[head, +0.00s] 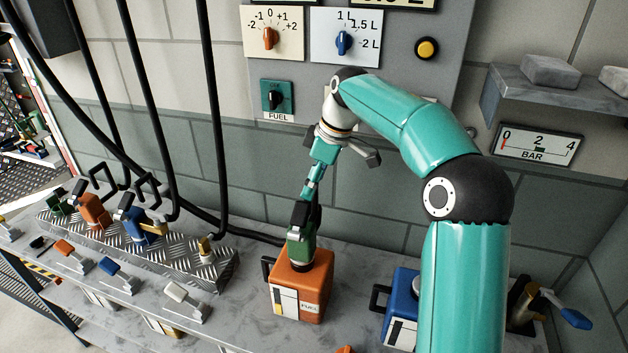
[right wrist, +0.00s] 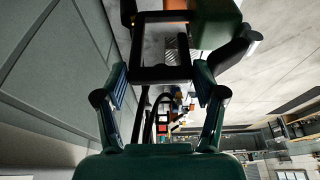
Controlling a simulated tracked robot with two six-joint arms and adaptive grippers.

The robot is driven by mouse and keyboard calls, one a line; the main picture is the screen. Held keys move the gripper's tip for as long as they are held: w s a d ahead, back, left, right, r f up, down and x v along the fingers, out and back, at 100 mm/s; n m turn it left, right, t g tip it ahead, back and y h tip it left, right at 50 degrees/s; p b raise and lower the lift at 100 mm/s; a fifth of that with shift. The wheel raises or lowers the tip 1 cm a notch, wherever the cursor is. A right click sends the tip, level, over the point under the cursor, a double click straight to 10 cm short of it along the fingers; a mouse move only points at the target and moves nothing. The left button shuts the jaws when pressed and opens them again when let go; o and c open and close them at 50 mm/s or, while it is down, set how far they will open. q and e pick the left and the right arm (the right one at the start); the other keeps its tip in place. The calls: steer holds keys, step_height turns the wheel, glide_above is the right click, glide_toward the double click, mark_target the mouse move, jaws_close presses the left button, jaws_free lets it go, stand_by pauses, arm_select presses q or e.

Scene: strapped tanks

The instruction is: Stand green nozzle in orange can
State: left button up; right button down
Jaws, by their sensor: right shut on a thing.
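The green nozzle (head: 300,250) is upright at the top of the orange can (head: 314,291), its lower end meeting the can's top. Its spout is hidden, so I cannot tell how deep it sits. My right gripper (head: 313,185) comes down from above and is shut on the nozzle's black upper part. In the right wrist view, the gripper's fingers (right wrist: 163,92) stand either side of a black square loop, with the green nozzle body (right wrist: 214,22) beyond it. My left gripper is not in view.
A blue can (head: 402,307) stands right of the orange can, partly behind my arm. A metal holder (head: 205,272) with orange and blue nozzles stands left. Black hoses (head: 215,130) hang behind it. The grey wall panel (head: 400,80) and a shelf (head: 550,95) are behind.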

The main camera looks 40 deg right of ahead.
steer(key=shift+f, duration=0.2)
jaws_free()
steer(key=shift+v, duration=3.7)
